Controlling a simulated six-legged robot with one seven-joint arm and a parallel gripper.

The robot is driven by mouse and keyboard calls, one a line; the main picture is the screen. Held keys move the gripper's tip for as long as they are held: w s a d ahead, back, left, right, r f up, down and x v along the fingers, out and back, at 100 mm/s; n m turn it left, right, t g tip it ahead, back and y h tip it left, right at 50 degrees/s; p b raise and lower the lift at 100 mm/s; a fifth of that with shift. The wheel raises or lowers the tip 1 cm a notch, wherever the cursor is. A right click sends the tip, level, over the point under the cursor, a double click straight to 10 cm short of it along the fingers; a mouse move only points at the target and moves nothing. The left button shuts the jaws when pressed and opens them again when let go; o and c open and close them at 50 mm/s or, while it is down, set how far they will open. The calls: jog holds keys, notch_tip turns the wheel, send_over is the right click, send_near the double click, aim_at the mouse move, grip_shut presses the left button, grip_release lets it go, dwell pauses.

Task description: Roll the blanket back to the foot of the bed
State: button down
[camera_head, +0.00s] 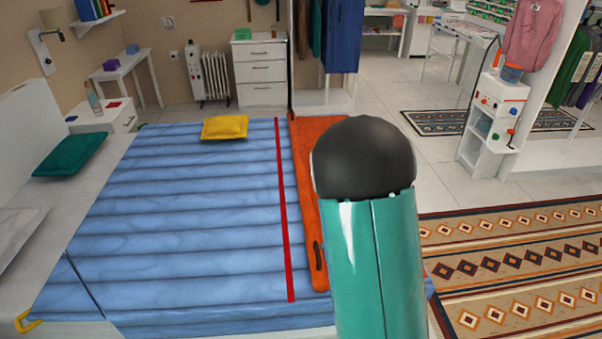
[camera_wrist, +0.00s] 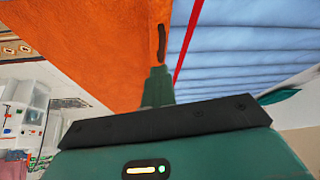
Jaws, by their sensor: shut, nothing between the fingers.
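An orange blanket (camera_head: 306,180) lies as a narrow strip along the foot end of the bed, on or against the blue striped cover (camera_head: 190,220). It has a dark handle-like loop (camera_head: 318,256) near its close end. In the wrist view the orange blanket (camera_wrist: 90,40) fills the upper left, with the dark loop (camera_wrist: 162,42) just ahead of my gripper (camera_wrist: 156,72). My gripper is shut and empty, pointing toward the loop; I cannot tell whether it touches. In the head view my arm hides the gripper and part of the blanket. A red line (camera_head: 282,200) runs alongside the blanket.
A yellow cushion (camera_head: 225,128) lies on the cover's far edge and a teal pillow (camera_head: 70,155) at the head end. A white drawer unit (camera_head: 260,75) and wardrobe stand beyond. Patterned rugs (camera_head: 510,265) cover the open floor at right.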

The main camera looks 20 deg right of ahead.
jog(key=shift+w+d+f, duration=1.35)
jog(key=shift+w+f, duration=0.5)
jog(key=shift+f, duration=0.75)
jog(key=shift+w+d+f, duration=1.35)
jog(key=shift+w+f, duration=0.45)
jog(key=shift+f, duration=0.8)
jog(key=shift+w+d+f, duration=1.35)
jog(key=shift+w+f, duration=0.5)
jog(key=shift+f, duration=0.75)
jog(key=c, duration=1.1)
grip_release()
jog(key=shift+r, duration=0.1)
jog(key=v, duration=0.7)
jog(key=shift+s+r, duration=0.25)
jog(key=shift+r, duration=0.05)
